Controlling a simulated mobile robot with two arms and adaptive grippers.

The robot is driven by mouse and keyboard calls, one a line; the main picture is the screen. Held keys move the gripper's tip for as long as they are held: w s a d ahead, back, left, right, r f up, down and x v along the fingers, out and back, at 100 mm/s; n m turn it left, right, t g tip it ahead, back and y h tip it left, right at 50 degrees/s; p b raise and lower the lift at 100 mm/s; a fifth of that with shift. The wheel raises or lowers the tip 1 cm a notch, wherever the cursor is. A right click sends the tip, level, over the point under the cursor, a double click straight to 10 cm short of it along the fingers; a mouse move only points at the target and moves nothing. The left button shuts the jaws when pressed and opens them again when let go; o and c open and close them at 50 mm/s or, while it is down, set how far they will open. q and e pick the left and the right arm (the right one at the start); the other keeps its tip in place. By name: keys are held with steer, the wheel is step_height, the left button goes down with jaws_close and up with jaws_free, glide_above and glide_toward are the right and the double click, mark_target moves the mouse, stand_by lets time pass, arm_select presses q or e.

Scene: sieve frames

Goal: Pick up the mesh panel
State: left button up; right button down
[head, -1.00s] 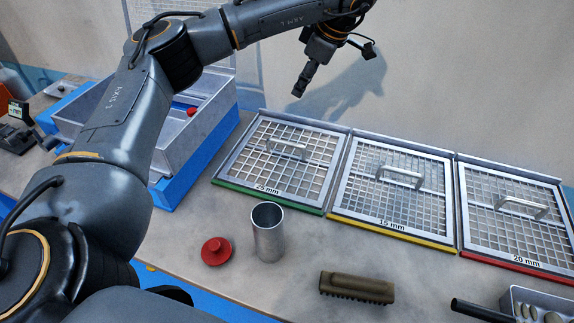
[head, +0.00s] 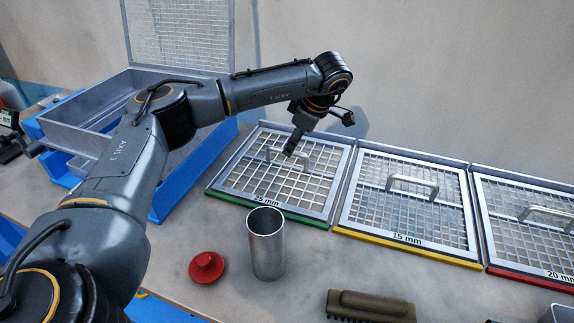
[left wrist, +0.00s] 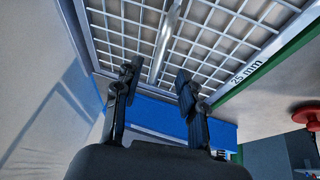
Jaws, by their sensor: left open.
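Three framed mesh panels with handles lie side by side on the table in the head view: the 25 mm panel (head: 239,188) with a green front edge, the 15 mm panel (head: 392,240) with a yellow edge, and the 20 mm panel (head: 515,256) with a red edge. My left gripper (head: 291,148) is just above the handle of the 25 mm panel. In the left wrist view the gripper (left wrist: 157,85) is open, and the panel's handle bar (left wrist: 165,40) runs ahead of and between the fingertips. Whether they touch it is unclear. My right gripper is out of view.
A metal cup (head: 266,245) and a red lid (head: 206,267) stand in front of the 25 mm panel. A brown brush (head: 370,306) lies at the front. A grey open-lidded box with blue sides (head: 190,178) stands at left. A wall rises behind.

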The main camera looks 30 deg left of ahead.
arm_select(q)
steer(key=p+x, duration=0.1)
steer(key=x, duration=0.4)
steer(key=shift+w+a+f, duration=0.1)
steer(key=shift+a+f, duration=0.15)
steer(key=shift+a, duration=0.05)
jaws_close()
steer(key=shift+r, duration=0.15)
